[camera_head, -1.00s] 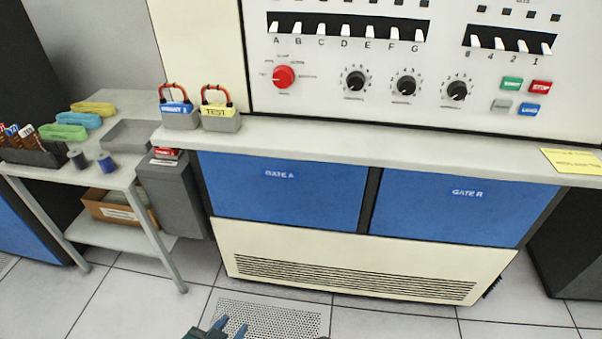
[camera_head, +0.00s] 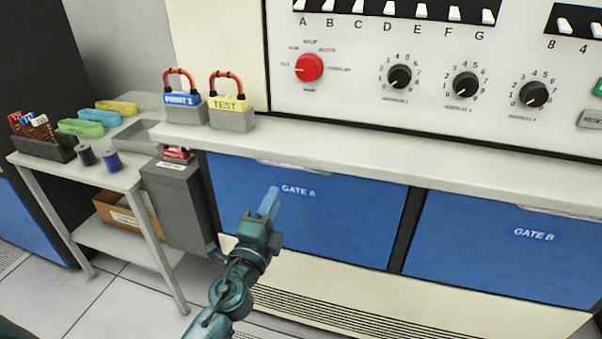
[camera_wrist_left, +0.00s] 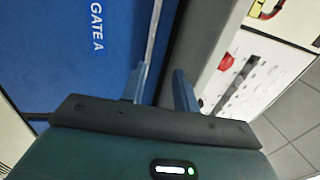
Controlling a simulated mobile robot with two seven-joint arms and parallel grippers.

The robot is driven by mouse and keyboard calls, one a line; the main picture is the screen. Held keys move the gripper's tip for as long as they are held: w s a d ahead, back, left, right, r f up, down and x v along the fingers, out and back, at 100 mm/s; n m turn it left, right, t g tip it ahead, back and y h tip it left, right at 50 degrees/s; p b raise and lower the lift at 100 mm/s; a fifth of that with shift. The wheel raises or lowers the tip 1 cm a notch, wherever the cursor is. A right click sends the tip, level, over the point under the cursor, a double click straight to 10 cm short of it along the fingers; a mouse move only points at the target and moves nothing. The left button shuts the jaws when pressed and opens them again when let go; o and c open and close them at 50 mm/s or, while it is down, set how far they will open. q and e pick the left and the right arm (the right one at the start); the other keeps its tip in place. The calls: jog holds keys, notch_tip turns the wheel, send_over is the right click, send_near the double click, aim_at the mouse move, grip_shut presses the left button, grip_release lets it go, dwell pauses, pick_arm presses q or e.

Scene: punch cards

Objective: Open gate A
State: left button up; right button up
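Gate A (camera_head: 345,215) is a closed blue panel under the grey ledge, with its white label at upper middle. A pale handle strip (camera_head: 290,163) runs along its top edge. My left gripper (camera_head: 268,207) is in front of the panel, beside the label and below the strip. In the left wrist view, the gate A panel (camera_wrist_left: 70,45) is at the left. There the two blue fingers of my left gripper (camera_wrist_left: 159,88) stand apart with nothing between them, near the panel's top edge. Contact cannot be told. My right gripper is not in view.
The grey ledge (camera_head: 400,160) overhangs the gates. Gate B (camera_head: 500,250) is closed at the right. A grey bin (camera_head: 178,205) and a side table (camera_head: 125,180) stand at the left. Two tagged grey blocks, PRINT 2 (camera_head: 182,108) and TEST (camera_head: 231,118), sit on the ledge.

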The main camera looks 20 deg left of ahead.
pick_arm(q)
jog(key=w, duration=1.3)
jog(key=shift+w+d+r, duration=0.2)
jog(key=shift+d+r, duration=0.05)
jog(key=shift+r, duration=0.15)
jog(key=shift+c, duration=0.4)
grip_shut()
